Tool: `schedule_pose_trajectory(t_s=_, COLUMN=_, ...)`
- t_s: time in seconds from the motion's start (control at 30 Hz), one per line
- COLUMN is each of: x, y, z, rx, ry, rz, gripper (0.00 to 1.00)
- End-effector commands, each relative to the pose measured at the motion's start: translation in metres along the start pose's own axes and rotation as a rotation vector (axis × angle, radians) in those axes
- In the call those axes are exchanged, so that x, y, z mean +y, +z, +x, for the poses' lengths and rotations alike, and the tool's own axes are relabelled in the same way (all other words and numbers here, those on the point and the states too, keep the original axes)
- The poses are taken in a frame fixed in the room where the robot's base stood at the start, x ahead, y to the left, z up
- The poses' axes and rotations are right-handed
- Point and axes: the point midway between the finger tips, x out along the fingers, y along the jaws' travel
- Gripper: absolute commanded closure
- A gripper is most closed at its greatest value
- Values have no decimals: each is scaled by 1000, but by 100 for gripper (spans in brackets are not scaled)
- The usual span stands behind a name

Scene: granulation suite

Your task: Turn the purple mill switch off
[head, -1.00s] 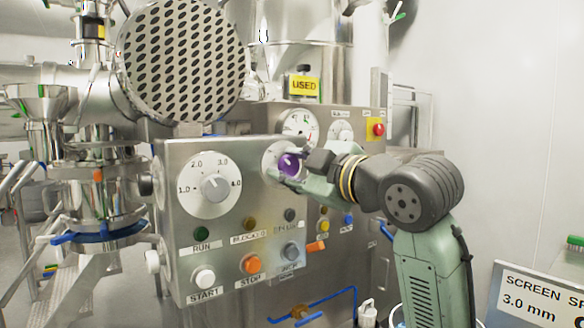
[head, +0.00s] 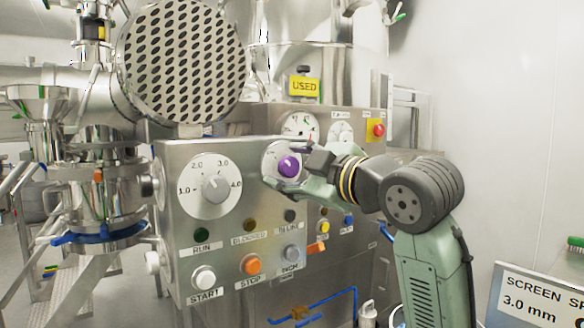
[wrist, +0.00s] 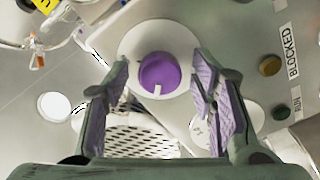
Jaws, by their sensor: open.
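The purple mill switch (head: 289,166) is a round knob on a white dial plate, at the upper right of the steel control panel (head: 172,240). In the wrist view the purple knob (wrist: 160,74) shows a white pointer mark towards the bottom of the picture. My gripper (head: 290,176) is at the knob in the head view. In the wrist view my gripper (wrist: 164,90) is open, with one finger on either side of the knob. I see gaps between the fingers and the knob. The dial's markings cannot be read.
On the same panel are a grey speed dial (head: 215,187), a white START button (head: 204,278), an orange STOP button (head: 250,264) and a grey button (head: 291,253). A red emergency button (head: 378,130) is behind, to the right. A perforated disc (head: 183,63) stands above the panel.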

Motion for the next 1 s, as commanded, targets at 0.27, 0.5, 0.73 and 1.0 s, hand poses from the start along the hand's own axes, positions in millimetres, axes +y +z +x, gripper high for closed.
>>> schedule_pose_trajectory(t_s=0.27, x=1, y=0, z=-33, rx=-1, ry=4, rz=-2, gripper=49)
schedule_pose_trajectory(t_s=0.5, x=1, y=0, z=-85, rx=-1, ry=3, rz=0, gripper=49)
schedule_pose_trajectory(t_s=0.73, x=0, y=0, z=-115, rx=0, ry=1, rz=0, gripper=49)
schedule_pose_trajectory(t_s=1.0, x=0, y=0, z=-120, rx=0, ry=0, rz=-1, gripper=49)
